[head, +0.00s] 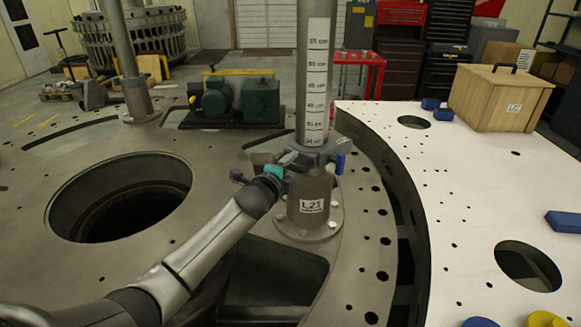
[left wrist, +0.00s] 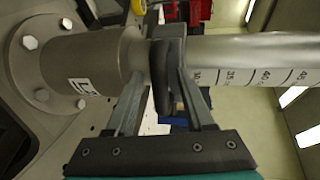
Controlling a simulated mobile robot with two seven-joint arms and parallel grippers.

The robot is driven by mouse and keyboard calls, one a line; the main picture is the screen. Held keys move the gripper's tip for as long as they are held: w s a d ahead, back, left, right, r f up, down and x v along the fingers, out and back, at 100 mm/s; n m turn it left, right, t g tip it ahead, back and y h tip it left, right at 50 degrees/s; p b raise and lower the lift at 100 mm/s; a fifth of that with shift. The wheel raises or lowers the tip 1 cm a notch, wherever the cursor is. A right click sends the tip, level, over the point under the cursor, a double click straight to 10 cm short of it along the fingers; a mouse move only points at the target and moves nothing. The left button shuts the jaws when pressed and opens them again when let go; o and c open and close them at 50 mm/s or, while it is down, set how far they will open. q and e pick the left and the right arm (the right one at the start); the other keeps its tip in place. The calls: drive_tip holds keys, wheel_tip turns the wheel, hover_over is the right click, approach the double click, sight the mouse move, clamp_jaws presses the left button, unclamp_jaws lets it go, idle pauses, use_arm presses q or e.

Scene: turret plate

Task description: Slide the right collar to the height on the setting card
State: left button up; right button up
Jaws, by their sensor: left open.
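A grey upright post with a white centimetre scale (head: 316,75) stands on a round bolted foot labelled like "L21" (head: 312,206). A dark grey collar (head: 318,152) sits around the post at the scale's lower end, just above the foot, with a blue part (head: 340,162) on its right. My left gripper (head: 287,163) is at the collar's left side. In the left wrist view its fingers (left wrist: 164,60) are open on either side of the dark collar (left wrist: 167,75); contact cannot be told. My right gripper is not in view. No setting card can be made out.
A second post (head: 124,55) stands at left behind a large round hole (head: 118,197). A green motor unit (head: 230,98) is behind. A white perforated plate (head: 450,190) at right carries a wooden box (head: 498,98) and blue pieces (head: 436,108). A dark opening lies beside the foot.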

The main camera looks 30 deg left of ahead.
use_arm(q)
clamp_jaws()
idle(0.3)
idle(1.1)
